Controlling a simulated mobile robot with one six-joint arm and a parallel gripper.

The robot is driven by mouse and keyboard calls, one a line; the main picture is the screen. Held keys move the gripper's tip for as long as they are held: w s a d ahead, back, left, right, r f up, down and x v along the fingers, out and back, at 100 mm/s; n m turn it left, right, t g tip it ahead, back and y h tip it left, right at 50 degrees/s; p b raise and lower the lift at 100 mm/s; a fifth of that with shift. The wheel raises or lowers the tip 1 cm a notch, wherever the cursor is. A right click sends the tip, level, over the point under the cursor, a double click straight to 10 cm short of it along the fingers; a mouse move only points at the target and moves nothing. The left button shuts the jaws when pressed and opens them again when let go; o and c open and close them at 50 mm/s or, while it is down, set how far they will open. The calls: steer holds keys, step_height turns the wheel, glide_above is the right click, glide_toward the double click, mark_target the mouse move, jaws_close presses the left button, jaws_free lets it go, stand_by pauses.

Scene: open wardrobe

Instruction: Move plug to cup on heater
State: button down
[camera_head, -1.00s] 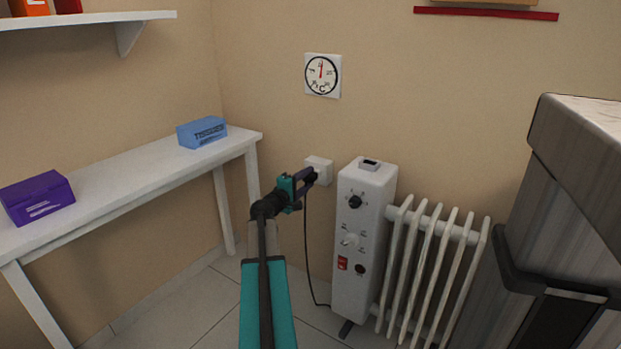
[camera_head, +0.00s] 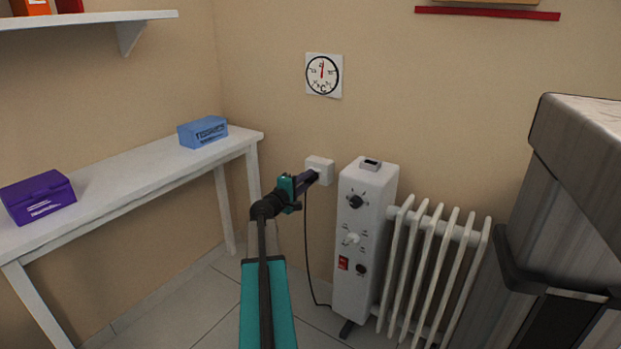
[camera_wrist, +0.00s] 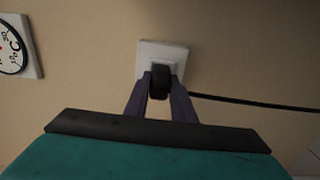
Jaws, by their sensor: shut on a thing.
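The black plug (camera_wrist: 160,80) is at the white wall socket (camera_wrist: 160,54) and held between the two purple fingers of my gripper (camera_wrist: 160,98). I cannot tell how far the plug sits in the socket. The body view shows my gripper (camera_head: 312,178) right at the wall socket (camera_head: 321,168), with the plug mostly hidden behind the fingers. A black cord (camera_head: 306,245) hangs from there to the floor by the heater. The white heater (camera_head: 358,240) stands right of the socket.
A white table (camera_head: 125,185) with a purple box (camera_head: 38,197) and a blue box (camera_head: 203,132) stands on the left. A round thermometer (camera_head: 323,74) hangs above the socket. A large grey bin-like unit (camera_head: 570,220) fills the right side.

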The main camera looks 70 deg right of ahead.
steer(key=shift+b+v, duration=0.45)
steer(key=shift+v, duration=0.7)
stand_by(1.8)
steer(key=shift+b+v, duration=0.45)
steer(key=shift+v, duration=1.5)
steer(key=shift+s, duration=0.1)
steer(key=shift+r, duration=0.15)
step_height(320, 180, up, 22)
steer(key=p, duration=1.5)
steer(key=shift+s+r, duration=0.2)
steer(key=shift+r, duration=0.05)
steer(key=s+y+p, duration=0.1)
steer(key=y+p, duration=0.1)
steer(key=p, duration=0.4)
steer(key=shift+d+r+p, duration=0.1)
steer(key=shift+r+p, duration=0.05)
steer(key=shift+p, duration=0.25)
